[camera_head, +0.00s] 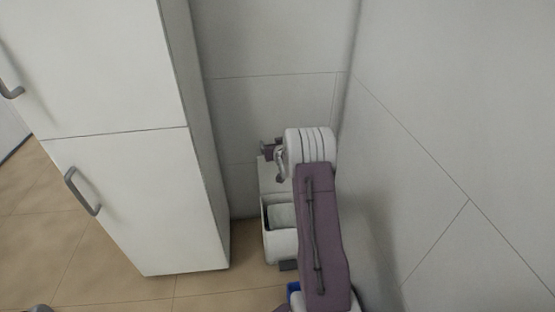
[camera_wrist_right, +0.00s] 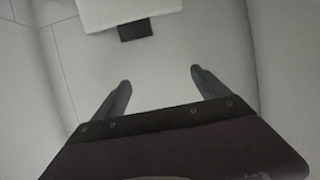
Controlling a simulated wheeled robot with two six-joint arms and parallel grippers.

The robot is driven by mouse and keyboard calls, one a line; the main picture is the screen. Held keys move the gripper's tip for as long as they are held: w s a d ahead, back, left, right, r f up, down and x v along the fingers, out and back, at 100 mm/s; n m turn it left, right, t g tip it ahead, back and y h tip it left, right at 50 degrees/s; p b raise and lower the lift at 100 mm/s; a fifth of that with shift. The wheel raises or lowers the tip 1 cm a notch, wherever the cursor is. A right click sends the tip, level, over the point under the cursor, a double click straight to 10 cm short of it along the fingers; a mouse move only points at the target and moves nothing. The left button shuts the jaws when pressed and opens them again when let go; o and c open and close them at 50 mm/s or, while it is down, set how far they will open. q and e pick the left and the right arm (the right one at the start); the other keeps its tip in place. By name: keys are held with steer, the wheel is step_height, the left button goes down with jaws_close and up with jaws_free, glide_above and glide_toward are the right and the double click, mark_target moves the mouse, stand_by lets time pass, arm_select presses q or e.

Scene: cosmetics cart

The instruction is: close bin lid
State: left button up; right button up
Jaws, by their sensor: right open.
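The white bin (camera_head: 281,246) stands on the floor between the cabinet side and the right wall, partly covered by my right arm. Its lid (camera_head: 270,178) is up, leaning near the back wall, and the dark opening shows. My right gripper (camera_head: 270,151) is at the upper edge of the raised lid; I cannot tell whether it touches. In the right wrist view the two fingers (camera_wrist_right: 160,77) are apart with nothing between them. A white panel (camera_wrist_right: 125,12) with a dark block lies beyond them; which part it is, I cannot tell. My left gripper is not in view.
A tall white cabinet (camera_head: 140,205) with grey handles stands left of the bin. A grey wall (camera_head: 440,130) is close on the right of my arm. Tiled floor (camera_head: 110,285) is clear in front of the cabinet. A blue item (camera_head: 293,289) shows partly beside my arm.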

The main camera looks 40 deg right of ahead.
step_height(320, 180, down, 6)
steer(key=s+d+b, duration=0.2)
steer(key=b, duration=0.1)
arm_select(q)
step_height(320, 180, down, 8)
steer(key=b, duration=0.3)
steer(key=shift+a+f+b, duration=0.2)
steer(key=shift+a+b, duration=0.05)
steer(key=shift+b, duration=0.05)
arm_select(e)
steer(key=x, duration=0.9)
steer(key=shift+s+d+m+g, duration=0.25)
steer(key=shift+d+m+g, duration=0.05)
